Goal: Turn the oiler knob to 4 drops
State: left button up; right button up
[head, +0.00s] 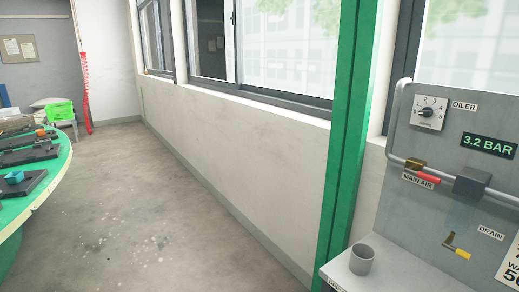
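The oiler knob (427,112) is a small dark round knob on a pale dial plate (421,122) at the upper left of the grey panel on the right side of the head view. Small numbers run around the top of the dial. The knob's exact setting is too small to read surely. The "OILER" label (464,105) is to its right. Neither of my grippers shows in this view, and nothing touches the knob.
A grey pipe (397,120) bends around the dial's left side. The red main air handle (428,179), a yellow-tipped drain lever (462,253) and a "3.2 BAR" display (488,145) are nearby. A grey cup (362,259) stands on the ledge. A green post (347,140) is left of the panel. Floor (150,210) is clear.

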aim_at(427, 112)
jog(key=z, duration=0.4)
jog(key=k, duration=0.55)
jog(key=z, duration=1.15)
jog(key=i, duration=1.15)
jog(key=z, duration=0.35)
